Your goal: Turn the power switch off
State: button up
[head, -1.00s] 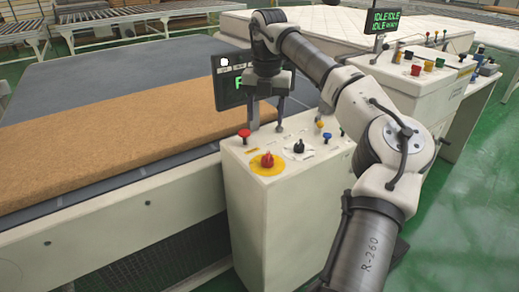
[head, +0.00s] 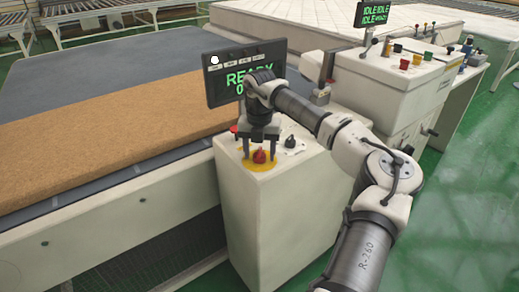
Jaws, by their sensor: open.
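A white control box (head: 275,220) stands at the front middle of the head view. On its top is a red rotary knob (head: 259,156) on a yellow disc (head: 244,164). A black knob (head: 290,141) sits to its right, and a red button (head: 234,129) to its left, partly behind my gripper. No label tells me which one is the power switch. My gripper (head: 260,149) points down with its fingers open, one to each side of the red knob as seen here. I cannot tell whether they touch it. My arm hides the other controls at the back of the box.
A screen (head: 246,73) reading READY stands behind my gripper. A brown mattress slab (head: 90,145) lies on the grey conveyor at left. A second white console (head: 380,85) with several buttons stands at right. Green floor is open at lower right.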

jog(key=shift+c, duration=0.2)
jog(key=c, duration=0.9)
jog(key=shift+c, duration=0.2)
jog(key=shift+n, duration=0.3)
jog(key=n+b, duration=0.1)
jog(key=n, duration=1.6)
jog(key=shift+n, duration=0.3)
